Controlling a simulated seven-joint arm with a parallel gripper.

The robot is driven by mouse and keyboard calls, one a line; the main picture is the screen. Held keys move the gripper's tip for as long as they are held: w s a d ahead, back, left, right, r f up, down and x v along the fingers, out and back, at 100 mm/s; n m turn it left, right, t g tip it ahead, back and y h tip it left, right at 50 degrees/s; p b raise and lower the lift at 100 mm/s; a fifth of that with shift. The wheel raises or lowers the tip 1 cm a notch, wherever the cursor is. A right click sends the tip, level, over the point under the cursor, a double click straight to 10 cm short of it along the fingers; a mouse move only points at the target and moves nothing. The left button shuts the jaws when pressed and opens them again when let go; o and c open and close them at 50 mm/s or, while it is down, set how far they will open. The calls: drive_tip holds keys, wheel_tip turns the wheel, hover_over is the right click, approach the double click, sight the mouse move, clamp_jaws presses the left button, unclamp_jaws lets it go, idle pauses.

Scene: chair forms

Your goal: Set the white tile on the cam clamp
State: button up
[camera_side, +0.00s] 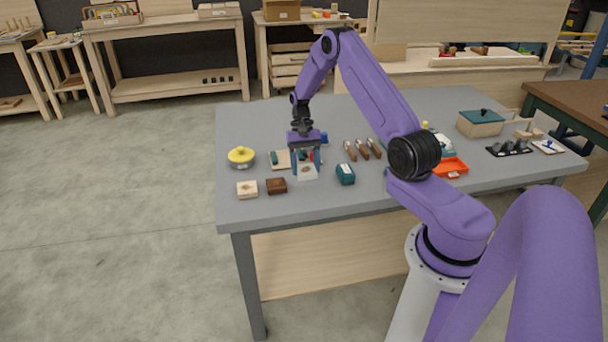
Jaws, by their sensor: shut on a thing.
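My gripper (306,167) points down over the left part of the grey table. It is shut on a small white tile (307,173), which shows between the fingertips close above or at the tabletop; I cannot tell whether it touches the table. I cannot make out for sure which small item is the cam clamp. Small pale, teal and red pieces lie just behind the gripper, partly hidden by its fingers.
A cream block (247,189) and a brown block (276,186) sit front left of the gripper. A yellow-topped round tin (241,156) is left, a teal block (345,174) right. Several wooden-handled tools (362,149) lie farther right. The table's front left corner is clear.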

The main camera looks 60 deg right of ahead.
sight(303, 165)
drive_tip(key=shift+w+d+f, duration=0.15)
drive_tip(key=shift+w+f, duration=0.15)
drive_tip(key=shift+f, duration=0.05)
drive_tip(key=shift+w+f, duration=0.15)
drive_tip(key=shift+f, duration=1.55)
drive_tip(key=shift+f, duration=0.1)
drive_tip(key=o, duration=1.1)
drive_tip(key=shift+o, duration=0.2)
